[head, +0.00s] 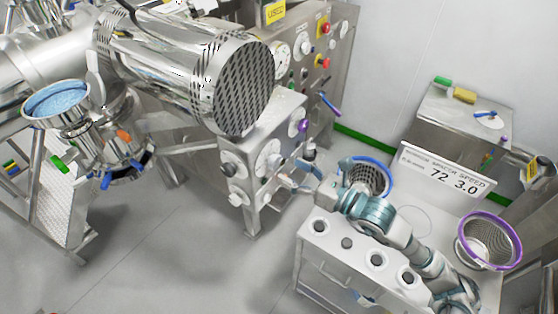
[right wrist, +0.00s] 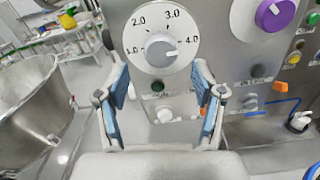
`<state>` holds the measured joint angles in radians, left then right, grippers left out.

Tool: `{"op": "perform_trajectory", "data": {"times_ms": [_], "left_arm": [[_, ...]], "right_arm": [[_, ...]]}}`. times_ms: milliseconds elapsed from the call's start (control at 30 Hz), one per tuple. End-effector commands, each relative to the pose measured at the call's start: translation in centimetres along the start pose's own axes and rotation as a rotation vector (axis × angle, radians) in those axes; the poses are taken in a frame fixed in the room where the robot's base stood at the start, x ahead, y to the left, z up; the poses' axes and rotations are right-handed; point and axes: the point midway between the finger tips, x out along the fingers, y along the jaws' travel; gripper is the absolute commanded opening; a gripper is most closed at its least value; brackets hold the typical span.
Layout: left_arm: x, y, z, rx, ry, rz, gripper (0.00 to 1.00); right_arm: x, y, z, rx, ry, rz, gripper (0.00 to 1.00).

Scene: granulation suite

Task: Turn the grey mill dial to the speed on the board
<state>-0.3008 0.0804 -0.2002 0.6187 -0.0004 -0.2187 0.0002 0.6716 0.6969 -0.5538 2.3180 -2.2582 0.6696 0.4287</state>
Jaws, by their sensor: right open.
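The grey mill dial (right wrist: 160,48) sits on a white round scale marked 1.0 to 4.0 in the right wrist view. Its pale mark seems to point right, near or just below 4.0. The dial plate also shows on the steel cabinet in the head view (head: 268,158). My right gripper (right wrist: 163,88) is open and empty, its blue-padded fingers spread in front of the panel, with the dial ahead between and above the tips. In the head view the right gripper (head: 306,176) is right of the cabinet. The board (head: 445,175) reads 72 and 3.0 under small text. My left gripper is not seen.
A white bench (head: 345,262) with round holes stands under my right arm. A purple-rimmed sieve basket (head: 489,243) is at right. A perforated drum (head: 240,85) overhangs the cabinet.

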Motion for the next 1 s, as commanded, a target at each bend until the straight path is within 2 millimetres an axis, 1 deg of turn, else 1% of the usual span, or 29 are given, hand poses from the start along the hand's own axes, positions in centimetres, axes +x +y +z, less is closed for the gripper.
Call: {"op": "perform_trajectory", "data": {"times_ms": [33, 100, 233, 400, 633, 667, 700, 767, 800, 867, 900, 1000], "left_arm": [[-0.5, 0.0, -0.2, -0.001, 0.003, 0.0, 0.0], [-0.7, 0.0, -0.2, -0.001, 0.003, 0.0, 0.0], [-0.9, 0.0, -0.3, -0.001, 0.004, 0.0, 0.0], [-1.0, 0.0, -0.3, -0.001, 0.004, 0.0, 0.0], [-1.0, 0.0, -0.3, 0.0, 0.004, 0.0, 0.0], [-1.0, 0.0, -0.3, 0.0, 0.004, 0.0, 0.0], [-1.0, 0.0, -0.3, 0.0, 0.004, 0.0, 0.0], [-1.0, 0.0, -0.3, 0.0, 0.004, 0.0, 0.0], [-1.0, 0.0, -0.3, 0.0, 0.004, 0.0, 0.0], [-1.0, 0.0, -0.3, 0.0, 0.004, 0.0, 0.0], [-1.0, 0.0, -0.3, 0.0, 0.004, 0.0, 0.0], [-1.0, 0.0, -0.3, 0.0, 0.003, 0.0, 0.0]], "right_arm": [[1.1, 0.0, 0.3, 0.001, -0.001, 0.001, 0.68], [2.2, 0.1, 0.2, 0.0, -0.001, 0.001, 0.68], [3.7, 0.0, 0.1, 0.001, -0.002, 0.0, 0.68], [4.5, 0.0, 0.0, -0.001, 0.0, -0.001, 0.68], [4.6, 0.0, -0.1, 0.0, 0.0, -0.001, 0.68], [4.6, 0.0, -0.1, 0.0, 0.0, -0.001, 0.63], [4.6, 0.0, -0.1, -0.001, 0.0, -0.001, 0.53], [4.6, 0.0, -0.1, 0.0, 0.0, -0.001, 0.38], [4.6, 0.0, -0.1, -0.001, 0.0, -0.001, 0.28], [4.6, 0.0, -0.1, -0.001, 0.0, -0.001, 0.13], [4.6, 0.0, -0.1, 0.0, 0.0, -0.001, 0.08], [4.6, -0.1, -0.1, -0.001, 0.0, -0.001, 0.08]]}}
